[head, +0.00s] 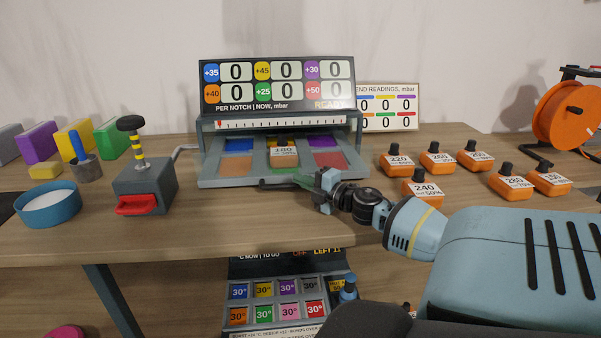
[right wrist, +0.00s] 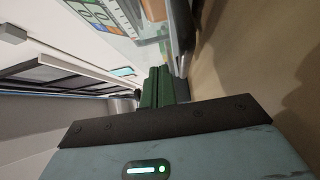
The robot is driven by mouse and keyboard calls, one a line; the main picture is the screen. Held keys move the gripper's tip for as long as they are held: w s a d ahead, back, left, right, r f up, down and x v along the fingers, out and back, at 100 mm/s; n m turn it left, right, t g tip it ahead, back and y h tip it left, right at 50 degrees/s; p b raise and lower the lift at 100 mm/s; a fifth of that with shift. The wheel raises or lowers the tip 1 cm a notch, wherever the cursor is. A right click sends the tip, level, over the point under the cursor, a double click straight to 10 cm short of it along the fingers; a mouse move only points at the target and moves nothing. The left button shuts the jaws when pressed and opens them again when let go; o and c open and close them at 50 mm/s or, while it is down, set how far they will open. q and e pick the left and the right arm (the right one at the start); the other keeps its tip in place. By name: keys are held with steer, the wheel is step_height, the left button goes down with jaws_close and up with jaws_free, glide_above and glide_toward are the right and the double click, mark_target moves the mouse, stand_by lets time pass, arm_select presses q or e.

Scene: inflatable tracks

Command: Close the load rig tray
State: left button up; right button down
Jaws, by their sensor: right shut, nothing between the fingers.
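The load rig tray (head: 212,170) is a grey slab with coloured pads, standing out from under the rig's display in the head view. An orange block with a white label (head: 284,152) sits on it by the green pad. A dark handle-like bar (head: 272,185) shows at its front edge. My right gripper (head: 300,181) is shut and empty, its green fingers close to the front edge beside that bar; I cannot tell whether they touch. In the right wrist view the shut green fingers (right wrist: 157,88) point towards a grey edge (right wrist: 181,32). My left gripper is not in view.
Several orange weights (head: 424,191) stand right of the tray, close to my right arm. A grey box with a red lever (head: 145,185) and a blue bowl (head: 48,204) stand left. The tabletop (head: 220,220) in front of the tray is clear.

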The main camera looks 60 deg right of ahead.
mark_target(289, 169)
arm_select(q)
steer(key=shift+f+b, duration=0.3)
steer(key=shift+b, duration=0.05)
arm_select(e)
steer(key=shift+w+d, duration=1.25)
steer(key=shift+d, duration=0.25)
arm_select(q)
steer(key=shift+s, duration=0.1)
